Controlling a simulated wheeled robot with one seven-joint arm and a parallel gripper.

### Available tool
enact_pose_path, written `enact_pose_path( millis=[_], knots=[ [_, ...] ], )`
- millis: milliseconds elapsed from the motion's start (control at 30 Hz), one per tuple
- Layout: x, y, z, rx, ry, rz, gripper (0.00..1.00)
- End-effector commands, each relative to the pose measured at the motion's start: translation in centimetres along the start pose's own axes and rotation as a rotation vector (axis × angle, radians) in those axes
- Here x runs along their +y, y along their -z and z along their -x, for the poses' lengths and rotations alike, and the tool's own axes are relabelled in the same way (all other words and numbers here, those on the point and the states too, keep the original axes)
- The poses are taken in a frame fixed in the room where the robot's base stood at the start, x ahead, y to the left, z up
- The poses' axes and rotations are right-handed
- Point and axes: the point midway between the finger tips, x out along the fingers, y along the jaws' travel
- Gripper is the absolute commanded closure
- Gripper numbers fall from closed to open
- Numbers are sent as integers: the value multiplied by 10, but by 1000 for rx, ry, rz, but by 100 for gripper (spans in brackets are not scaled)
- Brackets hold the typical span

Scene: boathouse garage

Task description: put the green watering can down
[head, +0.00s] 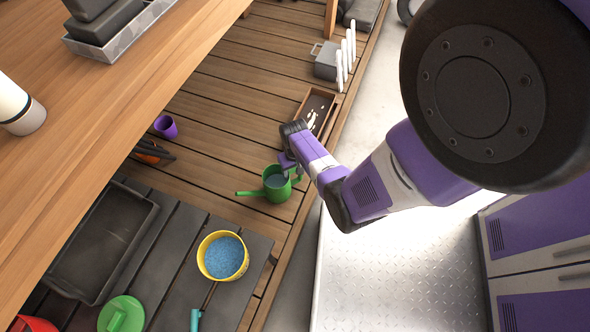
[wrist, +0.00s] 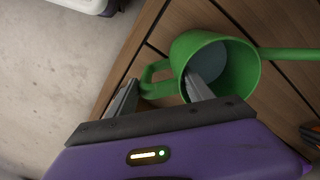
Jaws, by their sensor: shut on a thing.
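The green watering can (head: 277,195) is at the middle of the head view, over the wooden slatted deck (head: 232,155), with its spout pointing left. It looks roughly upright, with its open top showing a grey-blue inside. My gripper (head: 289,164) is at its upper right side. In the wrist view, my gripper (wrist: 161,86) is shut on the watering can (wrist: 181,53) at its handle side, one finger inside the rim and the other outside by the handle. I cannot tell whether the base touches the deck.
A yellow bucket (head: 203,271) with blue contents and a black tray (head: 60,278) are on the dark slatted table (head: 182,245). A brown wooden box (head: 325,97) lies behind the can. A purple cup (head: 166,127) stands left. Bare deck lies between cup and can.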

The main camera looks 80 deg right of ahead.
Motion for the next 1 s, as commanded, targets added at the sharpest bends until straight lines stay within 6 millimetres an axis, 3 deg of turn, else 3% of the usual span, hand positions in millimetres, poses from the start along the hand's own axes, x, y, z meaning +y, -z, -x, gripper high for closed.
enact_pose_path(
  millis=[700,733,867,1000],
  knots=[
    [0,1,-5,1,1,0,100],
    [0,1,-5,1,1,0,38],
    [0,1,-5,1,0,0,14],
    [0,0,-5,1,0,0,14]
  ],
)
